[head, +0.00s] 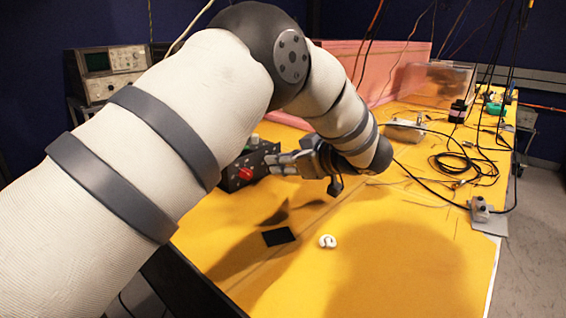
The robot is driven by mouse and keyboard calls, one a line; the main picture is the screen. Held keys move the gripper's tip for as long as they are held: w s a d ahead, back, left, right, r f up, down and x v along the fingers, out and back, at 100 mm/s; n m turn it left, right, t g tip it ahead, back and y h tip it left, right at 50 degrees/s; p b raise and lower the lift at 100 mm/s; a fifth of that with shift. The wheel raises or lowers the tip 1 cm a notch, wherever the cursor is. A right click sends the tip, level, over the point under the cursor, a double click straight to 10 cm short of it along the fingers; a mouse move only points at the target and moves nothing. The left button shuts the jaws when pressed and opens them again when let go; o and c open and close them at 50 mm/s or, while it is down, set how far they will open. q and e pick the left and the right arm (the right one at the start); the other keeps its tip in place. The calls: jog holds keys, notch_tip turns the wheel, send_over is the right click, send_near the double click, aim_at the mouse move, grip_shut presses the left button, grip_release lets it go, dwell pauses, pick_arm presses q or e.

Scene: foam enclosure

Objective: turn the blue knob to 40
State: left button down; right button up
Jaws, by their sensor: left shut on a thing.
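A black control box (232,182) stands on the yellow table, partly hidden behind my left arm. A red knob (246,175) shows on its front face. My left gripper (272,163) is at that face, to the right of the red knob, with its fingers pointing left. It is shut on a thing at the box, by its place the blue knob. The blue knob itself is hidden by the fingers, and its setting and the scale cannot be read. My right gripper is not in view.
A black flat piece (279,236) and a small white coil (327,241) lie on the yellow table (390,270) in front. Black cables (460,165) and a metal box (406,130) lie to the right. A pink foam wall (400,83) stands behind.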

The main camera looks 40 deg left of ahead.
pick_arm(q)
jog(key=shift+w+f+m+g, duration=0.1)
jog(key=shift+m+g, duration=0.3)
jog(key=shift+m, duration=0.2)
jog(key=c, duration=1.4)
grip_release()
jog(key=shift+c, duration=0.2)
jog(key=v, duration=1.2)
jog(key=shift+w+d, duration=0.1)
jog(key=shift+c, duration=0.4)
